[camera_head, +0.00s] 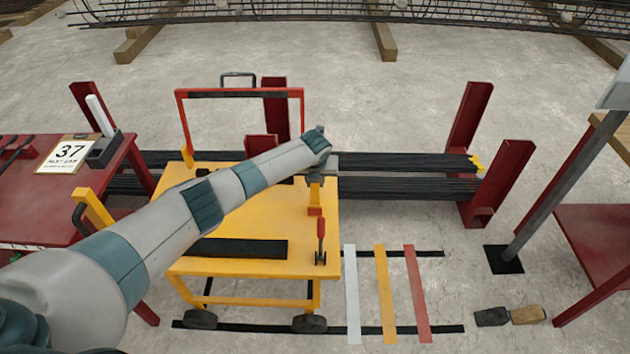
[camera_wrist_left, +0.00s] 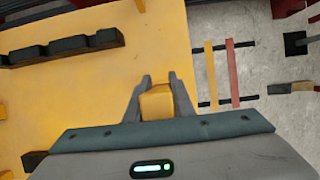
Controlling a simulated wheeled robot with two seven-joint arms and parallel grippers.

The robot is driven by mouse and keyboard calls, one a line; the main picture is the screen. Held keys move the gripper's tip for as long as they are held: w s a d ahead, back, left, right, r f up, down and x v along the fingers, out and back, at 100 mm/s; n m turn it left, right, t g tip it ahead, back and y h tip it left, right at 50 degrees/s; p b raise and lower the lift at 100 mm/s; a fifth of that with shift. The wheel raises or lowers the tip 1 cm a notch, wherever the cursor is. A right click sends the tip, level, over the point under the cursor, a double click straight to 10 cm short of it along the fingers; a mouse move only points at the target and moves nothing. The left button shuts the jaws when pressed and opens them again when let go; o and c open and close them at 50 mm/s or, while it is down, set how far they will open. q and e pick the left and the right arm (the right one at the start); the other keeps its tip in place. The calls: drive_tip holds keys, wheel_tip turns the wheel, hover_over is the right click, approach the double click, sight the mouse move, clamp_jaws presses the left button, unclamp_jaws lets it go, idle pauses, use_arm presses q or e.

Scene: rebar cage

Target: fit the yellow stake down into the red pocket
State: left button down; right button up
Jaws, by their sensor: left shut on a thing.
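The yellow stake (camera_head: 315,194) stands about upright over the right side of the yellow cart's top. My left gripper (camera_head: 318,172) is shut on its upper part. In the left wrist view the stake (camera_wrist_left: 157,103) shows end-on between the two grey fingers of the gripper (camera_wrist_left: 158,82). The red pocket (camera_head: 315,211) is a small red piece directly below the stake, at the cart's right edge. The stake's lower end meets the pocket in the picture; I cannot tell whether it is inside. The pocket is hidden in the left wrist view. My right gripper is out of view.
The yellow cart (camera_head: 260,215) has a red-handled tool (camera_head: 321,240) near its front right corner and a black strip (camera_head: 238,249) on top. Black rebar bundles (camera_head: 400,163) lie behind, between red posts (camera_head: 468,118). A red table (camera_head: 60,190) stands left. Floor right of the cart carries coloured strips (camera_head: 385,293).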

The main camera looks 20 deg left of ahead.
use_arm(q)
drive_tip(key=shift+f, duration=0.1)
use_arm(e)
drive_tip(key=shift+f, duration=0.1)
use_arm(q)
drive_tip(key=c, duration=1.4)
unclamp_jaws()
drive_tip(key=shift+c, duration=0.2)
drive_tip(key=b+v, duration=0.1)
drive_tip(key=v, duration=1.6)
drive_tip(key=shift+r+b, duration=0.25)
drive_tip(key=shift+b, duration=0.1)
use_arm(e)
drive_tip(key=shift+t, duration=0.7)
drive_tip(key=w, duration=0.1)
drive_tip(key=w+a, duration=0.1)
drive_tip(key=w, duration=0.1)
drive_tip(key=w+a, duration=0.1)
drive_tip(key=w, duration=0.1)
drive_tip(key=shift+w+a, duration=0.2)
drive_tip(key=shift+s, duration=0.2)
